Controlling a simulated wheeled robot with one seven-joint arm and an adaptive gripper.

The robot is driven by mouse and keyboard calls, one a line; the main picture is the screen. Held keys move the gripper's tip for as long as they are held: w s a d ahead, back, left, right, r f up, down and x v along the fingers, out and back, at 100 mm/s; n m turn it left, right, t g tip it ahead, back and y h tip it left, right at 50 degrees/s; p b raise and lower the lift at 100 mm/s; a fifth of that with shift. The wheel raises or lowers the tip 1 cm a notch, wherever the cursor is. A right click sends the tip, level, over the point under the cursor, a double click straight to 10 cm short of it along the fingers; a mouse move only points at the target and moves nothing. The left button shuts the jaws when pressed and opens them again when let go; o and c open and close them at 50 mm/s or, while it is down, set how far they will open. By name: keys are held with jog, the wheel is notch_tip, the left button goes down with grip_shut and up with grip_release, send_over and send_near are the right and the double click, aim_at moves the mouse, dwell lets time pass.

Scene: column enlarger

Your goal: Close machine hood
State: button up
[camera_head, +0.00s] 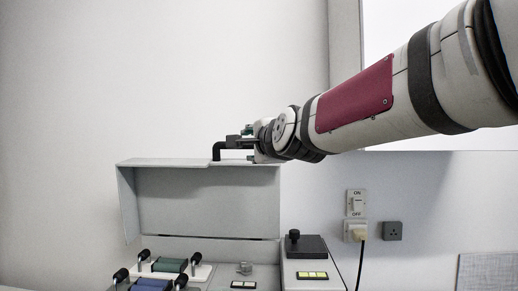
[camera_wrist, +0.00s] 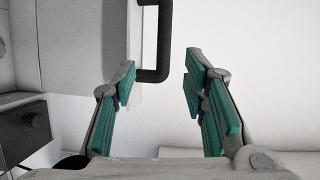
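The grey machine hood (camera_head: 205,195) stands raised behind the machine body in the head view. Its black bent handle (camera_head: 217,152) rises from the hood's top edge. My gripper (camera_head: 240,142) is at that top edge, just right of the handle. In the wrist view my gripper (camera_wrist: 160,68) is open, with its green-padded fingers apart. The handle (camera_wrist: 165,42) shows between and beyond the fingertips, its lower bend nearer the left finger. The hood (camera_wrist: 90,45) fills the upper left there. Whether a finger touches the handle cannot be told.
Green (camera_head: 170,265) and blue (camera_head: 152,285) rollers lie in the machine below the hood. A black knob block (camera_head: 306,246) sits on its right side. A wall switch (camera_head: 356,202) and a plugged-in cable (camera_head: 361,255) are to the right. The wall left of the hood is clear.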

jog(key=p+x, duration=0.1)
jog(key=x, duration=0.3)
jog(key=p+x, duration=0.2)
jog(key=x, duration=0.3)
jog(key=p+x, duration=0.1)
jog(key=x, duration=0.4)
jog(key=shift+a+r+p, duration=0.25)
jog(key=shift+r+p, duration=0.05)
jog(key=shift+r, duration=0.05)
jog(key=shift+c, duration=0.4)
grip_shut()
